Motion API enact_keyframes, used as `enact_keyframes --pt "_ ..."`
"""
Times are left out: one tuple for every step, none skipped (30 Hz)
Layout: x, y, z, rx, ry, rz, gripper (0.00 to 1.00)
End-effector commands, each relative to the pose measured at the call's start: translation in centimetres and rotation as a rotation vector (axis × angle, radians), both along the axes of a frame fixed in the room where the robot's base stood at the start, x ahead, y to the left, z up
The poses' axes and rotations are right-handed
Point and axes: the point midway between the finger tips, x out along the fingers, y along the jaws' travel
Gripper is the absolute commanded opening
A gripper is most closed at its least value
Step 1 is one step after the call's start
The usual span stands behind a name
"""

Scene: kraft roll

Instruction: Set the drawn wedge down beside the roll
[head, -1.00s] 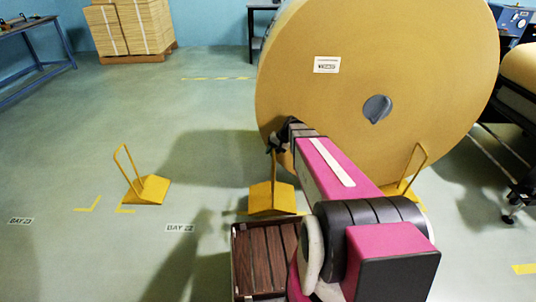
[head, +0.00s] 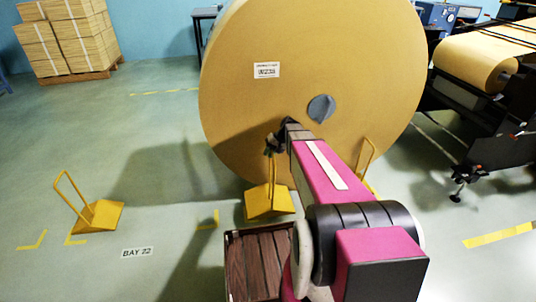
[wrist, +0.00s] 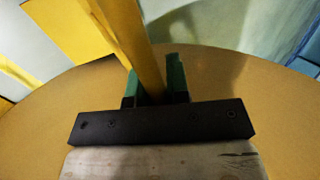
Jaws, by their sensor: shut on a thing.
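My gripper (head: 273,145) is shut on the upright handle of a yellow wedge (head: 268,203). The wedge hangs below it, in front of the lower left part of the big kraft roll (head: 310,60). Whether its base touches the floor I cannot tell. In the wrist view the yellow handle bar runs between the green finger pads (wrist: 156,86), and the wedge's yellow plate (wrist: 65,38) shows at upper left. The roll's tan face (wrist: 50,105) fills much of that view. A second yellow wedge (head: 97,214) stands on the floor at left. Another yellow handle (head: 366,155) shows at the roll's lower right, partly hidden by my arm.
A slatted brown box (head: 258,265) is close in front, beside my arm. Yellow floor marks and a BAY 22 label (head: 137,253) lie on open floor at left. Strapped stacks on a pallet (head: 68,40) stand far left. A dark machine (head: 480,110) stands at right.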

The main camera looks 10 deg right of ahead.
Motion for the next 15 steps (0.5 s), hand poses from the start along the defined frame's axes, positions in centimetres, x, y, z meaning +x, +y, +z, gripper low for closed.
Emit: enact_keyframes --pt "0.0 0.0 -0.1 0.002 0.0 0.0 0.0" --pt "0.0 0.0 -0.3 0.002 0.0 0.0 0.0" --pt "0.0 0.0 -0.5 0.002 0.0 0.0 0.0" --pt "0.0 0.0 -0.7 0.002 0.0 0.0 0.0" --pt "0.0 0.0 -0.8 0.002 0.0 0.0 0.0" --pt "0.0 0.0 -1.1 0.002 0.0 0.0 0.0" --pt "0.1 0.0 -1.3 0.002 -0.001 -0.001 0.0" --pt "0.1 0.0 -1.5 0.002 -0.001 -0.001 0.0" --pt "0.1 0.0 -1.8 0.001 0.0 -0.001 0.0" --pt "0.1 0.0 -2.0 0.001 0.0 -0.001 0.0" --pt "0.1 0.0 -2.2 0.001 0.0 -0.001 0.0" --pt "0.1 0.0 -2.6 0.001 0.0 -0.001 0.0" --pt "0.0 0.0 -2.8 0.001 0.0 -0.001 0.0" --pt "0.0 0.0 -3.0 0.001 0.0 -0.001 0.0" --pt "0.0 0.0 -3.3 0.001 0.0 -0.001 0.0"
